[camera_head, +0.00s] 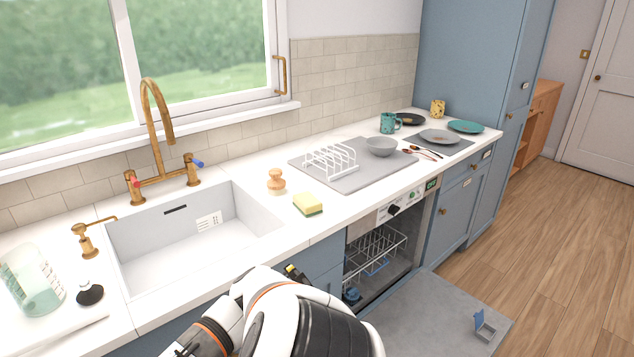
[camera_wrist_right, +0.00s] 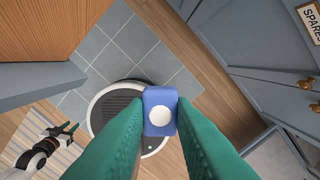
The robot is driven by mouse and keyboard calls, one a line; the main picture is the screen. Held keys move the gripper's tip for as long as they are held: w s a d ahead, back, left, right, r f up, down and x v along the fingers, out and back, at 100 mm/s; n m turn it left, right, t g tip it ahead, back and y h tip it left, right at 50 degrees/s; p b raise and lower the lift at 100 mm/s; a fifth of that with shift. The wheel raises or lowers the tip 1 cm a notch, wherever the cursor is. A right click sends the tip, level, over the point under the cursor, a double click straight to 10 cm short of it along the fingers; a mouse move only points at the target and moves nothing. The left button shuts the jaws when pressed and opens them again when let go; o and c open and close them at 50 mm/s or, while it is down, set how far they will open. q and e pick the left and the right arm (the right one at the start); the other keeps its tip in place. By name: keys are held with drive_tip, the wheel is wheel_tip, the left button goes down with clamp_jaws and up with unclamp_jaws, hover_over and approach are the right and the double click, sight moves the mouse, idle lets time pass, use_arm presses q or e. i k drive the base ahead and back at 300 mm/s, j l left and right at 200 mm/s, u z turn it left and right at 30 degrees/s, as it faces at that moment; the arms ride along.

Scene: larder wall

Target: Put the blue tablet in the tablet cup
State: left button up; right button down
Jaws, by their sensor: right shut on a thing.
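The blue tablet (camera_wrist_right: 160,112) with a round white spot is held between the green fingertips of my right gripper (camera_wrist_right: 160,115) in the right wrist view. That gripper is shut on it, above the floor and my own round base. The tablet cup (camera_head: 484,325) is a small grey box with a raised blue lid on the lowered dishwasher door, at the lower right of the head view. The tablet and the right gripper's fingers do not show in the head view. My left gripper (camera_wrist_right: 67,128) appears small at the left of the wrist view, its fingertips apart and empty.
The dishwasher door (camera_head: 430,310) lies open, with a wire rack (camera_head: 375,250) inside. A white counter holds a sink (camera_head: 190,240), a sponge (camera_head: 308,204), a dish rack (camera_head: 330,160) and plates. My arm covers the bottom middle of the head view. Wooden floor to the right is clear.

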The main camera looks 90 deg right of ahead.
sight(485, 334)
drive_tip(key=l+z, duration=0.1)
drive_tip(key=z, duration=0.3)
drive_tip(key=k+l+z, duration=0.1)
drive_tip(key=z, duration=0.3)
drive_tip(key=l+z, duration=0.15)
drive_tip(key=z, duration=0.25)
drive_tip(key=k+l+z, duration=0.1)
drive_tip(key=z, duration=0.3)
drive_tip(key=l+z, duration=0.15)
drive_tip(key=z, duration=0.25)
